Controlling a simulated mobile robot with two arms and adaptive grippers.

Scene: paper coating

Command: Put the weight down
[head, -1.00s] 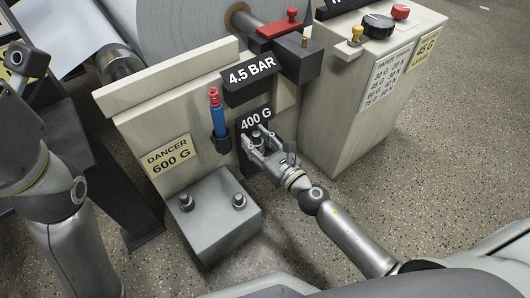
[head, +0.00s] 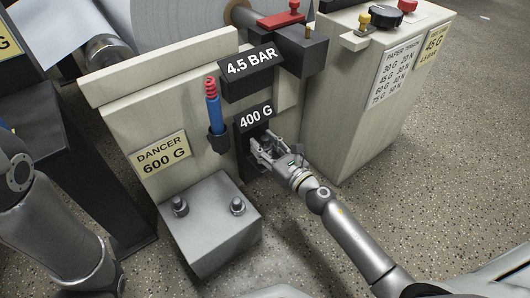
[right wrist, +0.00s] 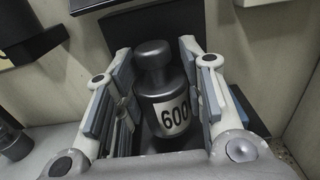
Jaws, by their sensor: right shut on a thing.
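The weight (right wrist: 155,85), a dark grey knobbed cylinder with a "600" label, stands upright between the fingers of my right gripper (right wrist: 158,105) in the right wrist view. My right gripper (head: 264,150) is shut on it, in front of the dark holder (head: 240,150) under the "400 G" sign (head: 255,117). In the head view the fingers mostly hide the weight. Whether its base touches the holder's floor cannot be told. My left arm is at the left edge, but its gripper is not in view.
A grey block (head: 208,222) with two small weights (head: 180,206) (head: 238,206) on top stands below the "DANCER 600 G" label (head: 162,152). A blue and red tool (head: 213,108) sits left of the holder. A pale cabinet (head: 345,100) stands to the right.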

